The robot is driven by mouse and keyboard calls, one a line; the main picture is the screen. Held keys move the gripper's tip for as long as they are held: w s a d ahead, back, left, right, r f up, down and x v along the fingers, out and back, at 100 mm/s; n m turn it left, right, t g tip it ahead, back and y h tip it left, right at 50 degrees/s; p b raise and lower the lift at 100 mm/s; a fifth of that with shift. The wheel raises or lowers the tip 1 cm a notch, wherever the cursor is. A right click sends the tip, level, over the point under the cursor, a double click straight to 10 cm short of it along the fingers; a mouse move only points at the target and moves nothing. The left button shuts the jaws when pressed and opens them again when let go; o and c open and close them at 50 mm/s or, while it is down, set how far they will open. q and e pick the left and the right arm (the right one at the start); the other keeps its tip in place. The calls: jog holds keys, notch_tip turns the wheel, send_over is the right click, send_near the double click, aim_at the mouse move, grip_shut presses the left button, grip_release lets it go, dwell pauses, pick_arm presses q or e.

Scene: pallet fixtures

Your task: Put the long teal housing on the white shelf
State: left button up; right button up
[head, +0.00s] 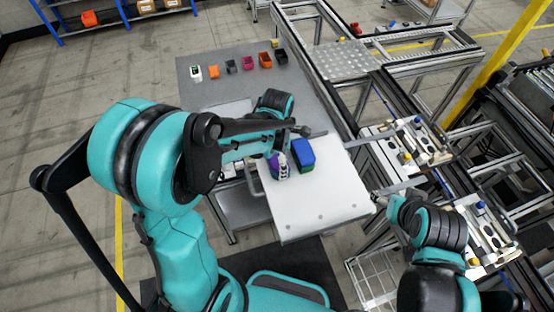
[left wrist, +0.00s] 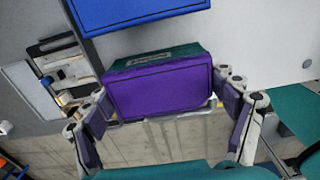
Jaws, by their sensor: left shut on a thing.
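My left gripper (head: 279,166) is shut on a housing (left wrist: 158,88) with a purple face and a dark teal side bearing a label. In the left wrist view, the fingers (left wrist: 165,112) lie on both sides of it. In the head view, the gripper mostly hides this housing, and it is over the left back part of the white shelf (head: 322,202). I cannot tell whether it touches the shelf. A blue-topped housing (head: 303,150) with green sides stands on the shelf, just right of the gripper. My right gripper (head: 381,197) is by the shelf's right edge, its fingers unclear.
A grey table (head: 225,92) behind holds several small coloured bins (head: 265,60) in a row. Metal conveyor frames (head: 400,130) with fixtures run along the right. The front part of the white shelf is clear.

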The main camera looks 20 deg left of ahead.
pick_arm(q)
jog(key=shift+s, duration=0.1)
jog(key=shift+f, duration=0.15)
jog(key=o, duration=1.1)
